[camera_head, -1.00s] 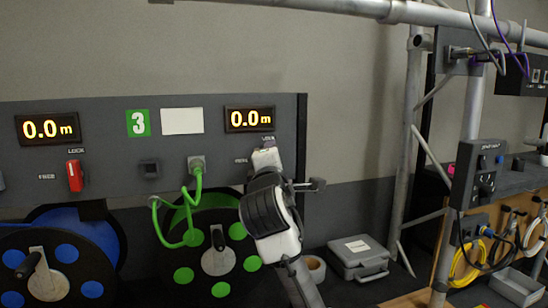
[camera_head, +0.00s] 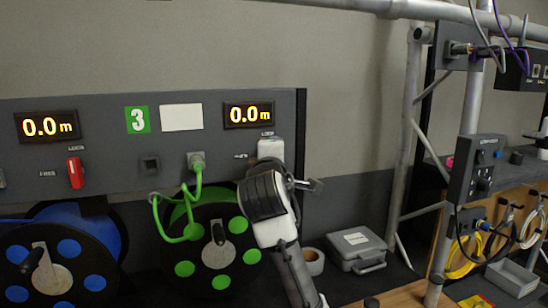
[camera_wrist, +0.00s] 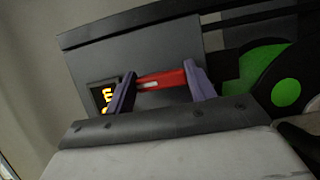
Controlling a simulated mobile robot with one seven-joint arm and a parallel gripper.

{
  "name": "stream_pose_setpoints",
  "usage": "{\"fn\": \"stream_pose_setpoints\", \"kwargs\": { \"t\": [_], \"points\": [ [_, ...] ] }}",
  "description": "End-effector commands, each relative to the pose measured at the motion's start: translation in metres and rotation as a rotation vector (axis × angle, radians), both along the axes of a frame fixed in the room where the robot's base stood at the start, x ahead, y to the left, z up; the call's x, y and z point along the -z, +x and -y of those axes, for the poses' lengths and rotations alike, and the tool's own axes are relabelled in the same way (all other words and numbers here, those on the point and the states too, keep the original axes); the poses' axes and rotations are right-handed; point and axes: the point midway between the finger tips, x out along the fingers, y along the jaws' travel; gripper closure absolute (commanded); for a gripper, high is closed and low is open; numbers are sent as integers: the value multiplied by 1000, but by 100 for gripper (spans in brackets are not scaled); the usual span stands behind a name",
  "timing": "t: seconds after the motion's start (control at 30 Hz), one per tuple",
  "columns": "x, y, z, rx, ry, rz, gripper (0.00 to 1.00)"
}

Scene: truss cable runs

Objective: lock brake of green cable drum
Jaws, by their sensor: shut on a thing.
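The green cable drum (camera_head: 218,257) sits below the grey panel, with a green cable (camera_head: 197,185) running up to a socket. My gripper (camera_head: 271,149) is at the panel's right end, below the drum's display (camera_head: 248,115), beside the lock and free labels. It hides the brake lever in the head view. In the wrist view, the red brake lever (camera_wrist: 162,79) with a pale patch lies between my two fingers, one at each end, and my gripper is shut on it. The display (camera_wrist: 104,96) is to its left, the green drum (camera_wrist: 285,92) to its right.
A blue drum (camera_head: 62,255) with its own red lever (camera_head: 75,173) is at left. A grey case (camera_head: 357,249) and a tape roll (camera_head: 312,261) lie right of my arm. Metal truss poles (camera_head: 406,140) stand further right.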

Motion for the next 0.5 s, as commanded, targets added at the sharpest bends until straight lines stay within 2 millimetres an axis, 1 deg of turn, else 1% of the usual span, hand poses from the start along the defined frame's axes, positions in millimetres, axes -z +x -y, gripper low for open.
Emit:
{"fn": "stream_pose_setpoints", "kwargs": {
  "t": [0.03,0.07,0.2,0.23,0.5],
  "points": [
    [1,0,0,0,3,-2,68],
    [1,0,0,0,3,-2,44],
    [0,0,0,0,2,-1,26],
    [0,0,0,0,2,-1,24],
    [0,-1,0,0,1,0,24]
  ]
}}
